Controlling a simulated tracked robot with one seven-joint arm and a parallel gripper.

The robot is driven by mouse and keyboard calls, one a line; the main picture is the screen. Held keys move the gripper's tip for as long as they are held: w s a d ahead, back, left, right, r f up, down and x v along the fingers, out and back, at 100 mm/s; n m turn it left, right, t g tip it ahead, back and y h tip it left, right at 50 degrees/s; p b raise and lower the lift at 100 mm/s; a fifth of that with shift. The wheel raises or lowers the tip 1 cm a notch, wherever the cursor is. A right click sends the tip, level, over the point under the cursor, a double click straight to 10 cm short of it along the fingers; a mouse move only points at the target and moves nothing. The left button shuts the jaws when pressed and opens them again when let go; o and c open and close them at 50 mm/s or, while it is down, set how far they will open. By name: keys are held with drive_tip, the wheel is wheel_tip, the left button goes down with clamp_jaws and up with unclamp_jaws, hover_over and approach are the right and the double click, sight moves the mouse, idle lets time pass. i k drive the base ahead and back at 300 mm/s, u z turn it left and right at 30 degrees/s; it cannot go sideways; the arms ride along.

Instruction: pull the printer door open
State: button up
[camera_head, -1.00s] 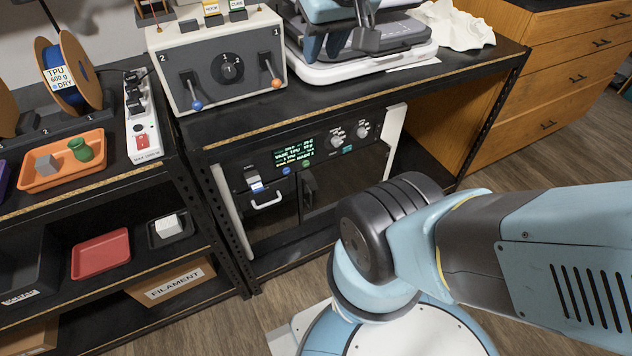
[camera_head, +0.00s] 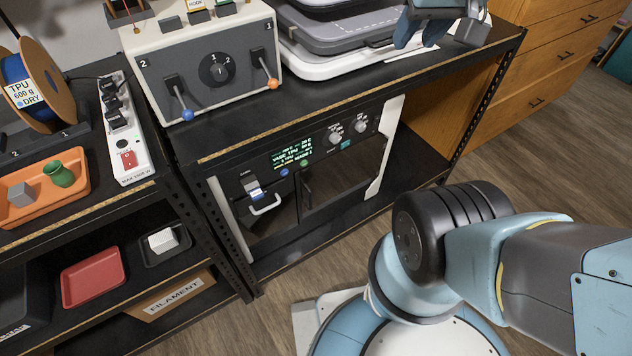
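The printer (camera_head: 325,160) sits on the shelf under the bench top, with a lit display and two knobs along its top. Its wide dark glass door (camera_head: 352,187) looks shut, with a dark upright handle (camera_head: 306,186) at the left edge. Left of it is a narrower dark panel with a pale curved handle (camera_head: 266,205). My gripper (camera_head: 445,32) is only partly in view at the top edge, above the bench and well up and right of the door handle, not touching the printer. Whether its fingers are apart is unclear.
A grey control box (camera_head: 210,65) with two levers and a dial stands on the bench. Grey and white trays (camera_head: 340,60) lie beside it, under and left of my gripper. A shelf rack with an orange tray (camera_head: 75,190) stands left. Wooden drawers (camera_head: 555,60) stand right.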

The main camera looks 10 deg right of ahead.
sight(330, 180)
drive_tip(key=u, duration=0.1)
drive_tip(key=k, duration=1.25)
drive_tip(key=u, duration=0.65)
drive_tip(key=i, duration=0.95)
drive_tip(key=z, duration=0.1)
